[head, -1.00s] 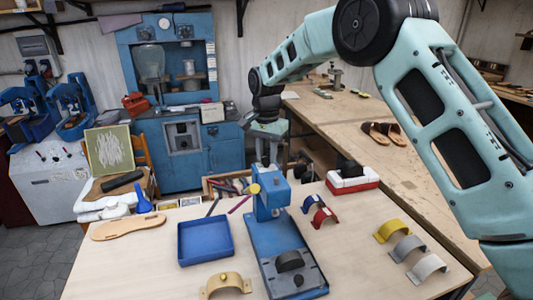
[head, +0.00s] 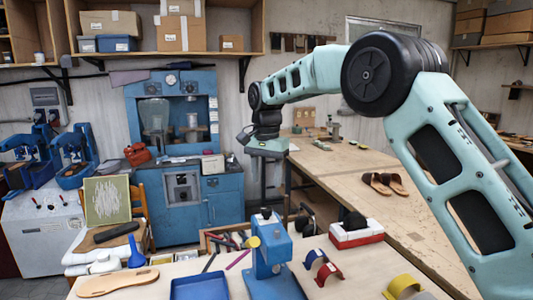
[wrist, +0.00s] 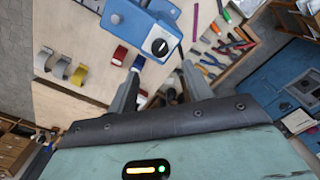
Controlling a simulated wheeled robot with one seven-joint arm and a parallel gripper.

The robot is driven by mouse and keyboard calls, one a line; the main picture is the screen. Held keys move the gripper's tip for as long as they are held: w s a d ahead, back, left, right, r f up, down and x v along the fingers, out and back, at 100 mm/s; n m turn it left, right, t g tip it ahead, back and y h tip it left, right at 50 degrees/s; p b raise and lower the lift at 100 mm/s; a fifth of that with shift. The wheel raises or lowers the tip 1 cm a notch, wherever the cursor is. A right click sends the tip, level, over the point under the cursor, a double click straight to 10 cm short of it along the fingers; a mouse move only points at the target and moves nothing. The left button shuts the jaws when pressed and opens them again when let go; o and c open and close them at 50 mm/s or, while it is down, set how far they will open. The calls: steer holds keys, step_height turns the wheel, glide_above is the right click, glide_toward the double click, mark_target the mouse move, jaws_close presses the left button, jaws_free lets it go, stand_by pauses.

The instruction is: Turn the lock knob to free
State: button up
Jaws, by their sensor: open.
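A blue hand press (head: 268,262) stands on the near table, its lower part cut off by the frame. A dark round knob with a pale mark (wrist: 158,47), seemingly the lock knob, sits on the press head. This knob shows small on the press top in the head view (head: 265,212). A yellow ball knob (head: 253,242) is on the press's left side. My gripper (wrist: 161,71) is open and empty, with the dark knob beyond its fingertips and not touching it. In the head view my wrist hangs above the press and its fingers are hard to make out.
A blue tray (head: 200,287) and a tan sole (head: 118,283) lie left of the press. Blue and red arched pieces (head: 322,267) and a red-and-white box (head: 356,234) are to its right. A tool bin with pliers (wrist: 225,45) stands behind the press.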

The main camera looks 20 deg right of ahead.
step_height(320, 180, up, 8)
steer(key=shift+r, duration=0.25)
steer(key=s+d+f+n+t, duration=0.1)
steer(key=s+d+f+n, duration=0.25)
steer(key=s+f, duration=0.45)
steer(key=s+d+f+n+t, duration=0.15)
steer(key=s+d+f, duration=0.35)
steer(key=s, duration=0.7)
steer(key=s+d+f+n, duration=0.4)
steer(key=s+f, duration=0.2)
steer(key=s, duration=0.4)
steer(key=s+a+f+n+g+b, duration=0.1)
steer(key=s+a+f+n+b, duration=0.1)
steer(key=s+a, duration=0.4)
steer(key=s+a+f+n+g+b, duration=0.1)
steer(key=s+a+n+b, duration=0.3)
steer(key=a, duration=0.8)
steer(key=s+n, duration=0.1)
steer(key=s, duration=0.1)
steer(key=shift+s+a+f+n+y, duration=0.3)
steer(key=shift+a+f, duration=0.05)
